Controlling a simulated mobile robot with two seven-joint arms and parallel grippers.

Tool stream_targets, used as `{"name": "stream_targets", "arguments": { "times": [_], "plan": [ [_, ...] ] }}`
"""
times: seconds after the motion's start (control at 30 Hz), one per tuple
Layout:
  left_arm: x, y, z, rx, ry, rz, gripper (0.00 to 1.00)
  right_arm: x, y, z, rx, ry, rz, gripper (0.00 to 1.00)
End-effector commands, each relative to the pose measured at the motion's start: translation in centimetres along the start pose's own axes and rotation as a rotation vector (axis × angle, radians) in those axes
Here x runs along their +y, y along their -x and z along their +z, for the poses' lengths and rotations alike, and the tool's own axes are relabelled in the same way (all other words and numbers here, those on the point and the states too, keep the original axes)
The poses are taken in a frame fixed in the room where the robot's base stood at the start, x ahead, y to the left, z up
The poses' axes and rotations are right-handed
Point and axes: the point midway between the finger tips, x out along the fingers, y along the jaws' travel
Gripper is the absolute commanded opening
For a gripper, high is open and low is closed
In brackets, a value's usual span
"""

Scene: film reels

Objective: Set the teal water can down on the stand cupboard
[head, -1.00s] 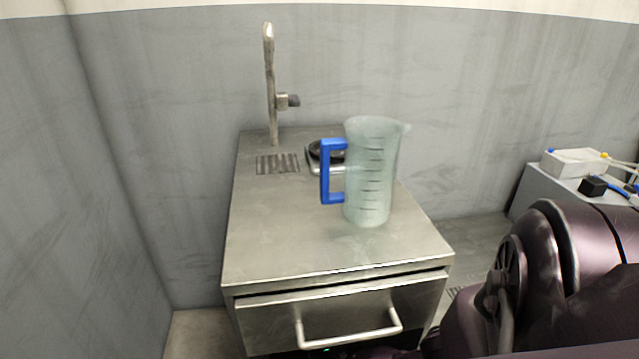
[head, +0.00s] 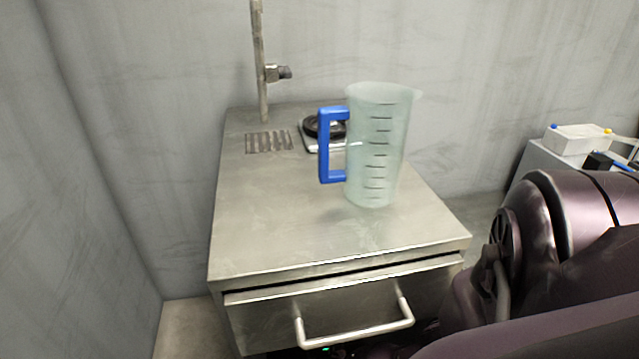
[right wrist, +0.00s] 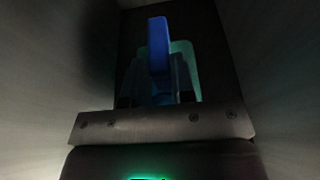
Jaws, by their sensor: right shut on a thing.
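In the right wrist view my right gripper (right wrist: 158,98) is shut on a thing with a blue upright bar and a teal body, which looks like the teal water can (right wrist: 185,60). The view is dark and its lower part is hidden. The stand cupboard (head: 275,225) is a steel cabinet with a drawer and a bar handle. In the head view the right gripper's fingers and the held can do not show. My right arm comes in at the lower right and passes low in front of the cupboard. My left gripper is not in view.
A clear measuring jug (head: 378,150) with a blue handle stands on the cupboard top. Behind are a small scale-like device (head: 318,133), a drain grate (head: 268,141) and a tap (head: 262,70). The front and left of the top are bare. Walls stand behind and left.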

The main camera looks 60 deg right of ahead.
Motion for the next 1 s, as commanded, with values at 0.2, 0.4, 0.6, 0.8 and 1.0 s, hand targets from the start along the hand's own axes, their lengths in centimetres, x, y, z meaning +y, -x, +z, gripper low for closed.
{"name": "stream_targets", "arguments": {
  "times": [0.2,0.4,0.6,0.8,1.0],
  "plan": [
    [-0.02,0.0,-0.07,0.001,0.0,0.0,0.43,0.15,-0.12,0.2,-0.004,-0.002,0.001,0.0],
    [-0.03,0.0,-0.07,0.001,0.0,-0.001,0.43,0.05,-0.1,-0.13,-0.001,0.0,0.0,0.39],
    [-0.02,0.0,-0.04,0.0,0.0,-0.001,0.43,0.03,-0.09,-0.15,0.0,0.0,0.0,0.49],
    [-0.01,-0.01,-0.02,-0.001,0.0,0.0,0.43,0.02,-0.06,-0.06,0.0,-0.001,0.0,0.49],
    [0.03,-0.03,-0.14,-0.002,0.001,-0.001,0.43,-0.11,-0.16,0.35,0.0,-0.002,0.0,0.49]
  ]
}}
